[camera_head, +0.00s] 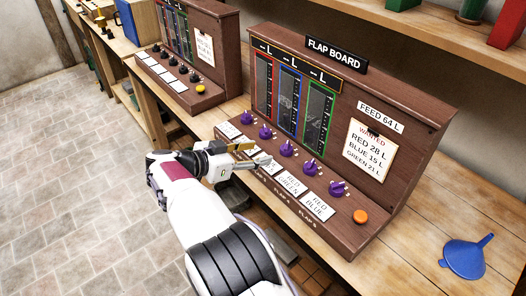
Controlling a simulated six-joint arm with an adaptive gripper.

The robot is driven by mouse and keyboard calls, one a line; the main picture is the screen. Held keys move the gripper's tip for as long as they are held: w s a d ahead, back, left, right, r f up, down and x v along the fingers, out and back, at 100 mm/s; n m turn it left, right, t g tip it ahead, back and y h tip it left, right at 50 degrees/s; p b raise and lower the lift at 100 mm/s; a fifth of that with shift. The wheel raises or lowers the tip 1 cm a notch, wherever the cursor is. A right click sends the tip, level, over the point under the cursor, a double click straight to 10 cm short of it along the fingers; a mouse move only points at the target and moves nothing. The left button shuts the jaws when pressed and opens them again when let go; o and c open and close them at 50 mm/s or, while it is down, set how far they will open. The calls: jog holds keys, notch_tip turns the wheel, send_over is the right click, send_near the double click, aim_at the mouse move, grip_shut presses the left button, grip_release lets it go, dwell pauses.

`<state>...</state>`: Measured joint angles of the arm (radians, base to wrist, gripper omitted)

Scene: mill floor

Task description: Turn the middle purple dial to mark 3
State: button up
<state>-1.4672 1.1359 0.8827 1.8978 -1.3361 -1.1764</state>
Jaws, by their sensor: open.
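Several purple dials stand in a slanting row on the brown board labelled FLAP BOARD. The middle purple dial (287,148) is third in the row, between the second dial (265,132) and the fourth dial (311,166). Its pointer direction and marks are too small to read. My gripper (256,153) is open and empty, just left of the middle dial, above the white cards. The fingers appear apart from the dial. The nearest card lies partly hidden under the fingers.
White cards (289,184) lie below the dials. An orange button (360,216) is at the board's lower right. A blue funnel (466,257) lies on the wooden bench at the right. A similar board (180,85) with black dials stands at the back left.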

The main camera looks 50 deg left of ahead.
jog(key=shift+s+r, duration=0.15)
jog(key=shift+s, duration=0.15)
jog(key=w+d+r, duration=0.4)
jog(key=w, duration=0.2)
jog(key=n+y, duration=0.5)
send_near(284, 150)
jog(key=w, duration=0.3)
jog(key=shift+w+g, duration=0.15)
jog(key=shift+g, duration=0.25)
jog(key=shift+s+a+f+m, duration=0.2)
jog(key=shift+s+a+m, duration=0.1)
jog(key=shift+a, duration=0.1)
jog(key=shift+w, duration=0.2)
jog(key=shift+x, duration=3.7)
